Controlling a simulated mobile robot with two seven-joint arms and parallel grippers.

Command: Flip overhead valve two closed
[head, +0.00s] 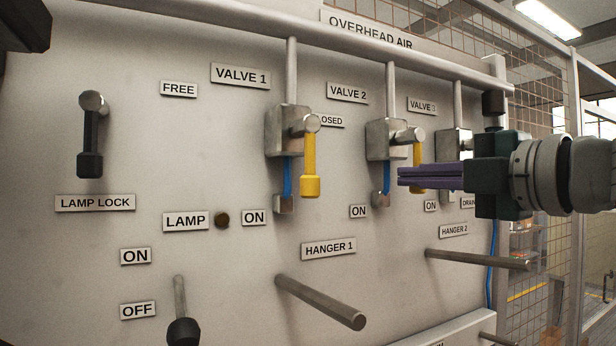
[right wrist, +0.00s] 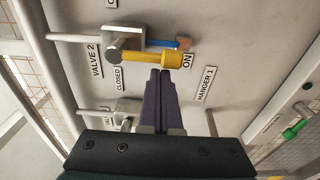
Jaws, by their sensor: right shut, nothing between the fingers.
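Valve 2 (head: 385,140) is a grey block on the overhead pipe with a yellow lever (head: 418,155). The lever hangs down, on the side of the ON plate (head: 359,211); the CLOSED plate (head: 329,121) is higher up. In the right wrist view the yellow lever (right wrist: 150,58) points along the wall toward ON. My right gripper (head: 400,176) has its purple fingers shut and empty. They cross in front of the lever's lower end and hide part of it. In the wrist view the fingertips (right wrist: 160,76) are right beside the lever's end; contact cannot be told. My left gripper is not seen.
Valve 1 (head: 288,132) with its own yellow lever (head: 310,165) hangs to the left. Valve 3 (head: 456,143) is partly behind my right gripper. Hanger rods (head: 320,302) (head: 478,260) stick out below. A dark block (head: 25,25) cuts into the upper left corner.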

